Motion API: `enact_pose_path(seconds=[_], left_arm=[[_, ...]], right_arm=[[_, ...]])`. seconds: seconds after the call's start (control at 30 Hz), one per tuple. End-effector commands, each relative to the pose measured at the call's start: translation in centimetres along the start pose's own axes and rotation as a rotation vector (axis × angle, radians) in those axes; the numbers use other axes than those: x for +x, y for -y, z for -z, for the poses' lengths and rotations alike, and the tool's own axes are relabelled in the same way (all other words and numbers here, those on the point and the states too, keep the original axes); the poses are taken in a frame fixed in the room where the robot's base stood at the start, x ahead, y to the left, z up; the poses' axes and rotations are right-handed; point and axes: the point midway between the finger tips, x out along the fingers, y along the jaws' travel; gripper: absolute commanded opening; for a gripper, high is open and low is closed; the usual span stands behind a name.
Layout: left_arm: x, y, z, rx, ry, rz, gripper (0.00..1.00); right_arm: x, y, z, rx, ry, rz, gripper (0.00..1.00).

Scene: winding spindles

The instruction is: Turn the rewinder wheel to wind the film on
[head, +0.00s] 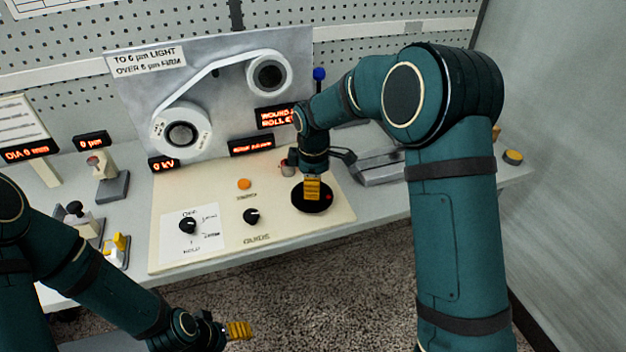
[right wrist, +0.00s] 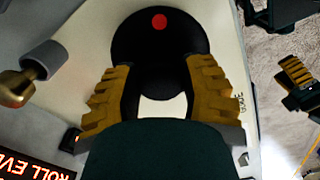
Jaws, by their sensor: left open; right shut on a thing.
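The rewinder wheel (head: 311,208) is a black disc with a red dot, set flat at the right end of the cream panel. My right gripper (head: 312,188) points down onto it from above. In the right wrist view, the yellow fingers (right wrist: 158,78) are shut on the wheel (right wrist: 138,42), one finger on each side of its dark middle. The red dot (right wrist: 159,21) lies beyond the fingertips. The white film (head: 210,68) runs from the lower left roll (head: 160,133) to the upper right reel (head: 251,73). My left gripper (head: 238,330) is open and empty, low in front of the bench.
The cream panel (head: 290,233) also carries an orange button (head: 244,184) and black knobs (head: 251,216). A red-lettered display (head: 275,117) is partly hidden by my right arm. A blue-topped post (head: 319,74) stands behind that arm. Small fixtures (head: 112,184) stand at left.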

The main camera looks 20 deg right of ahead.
Motion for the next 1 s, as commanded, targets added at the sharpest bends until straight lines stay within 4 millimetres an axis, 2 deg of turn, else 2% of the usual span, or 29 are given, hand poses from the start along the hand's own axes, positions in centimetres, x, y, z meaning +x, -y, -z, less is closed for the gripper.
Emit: enact_pose_path(seconds=[0.5,1.0], left_arm=[[-2.2,-0.8,-0.2,-0.002,0.01,0.0,0.72],[-3.5,-1.3,0.5,-0.005,-0.005,0.001,0.72]], right_arm=[[0.0,0.2,-0.1,0.491,0.003,0.003,0.08],[0.1,0.4,0.1,0.961,0.006,0.003,0.08]])
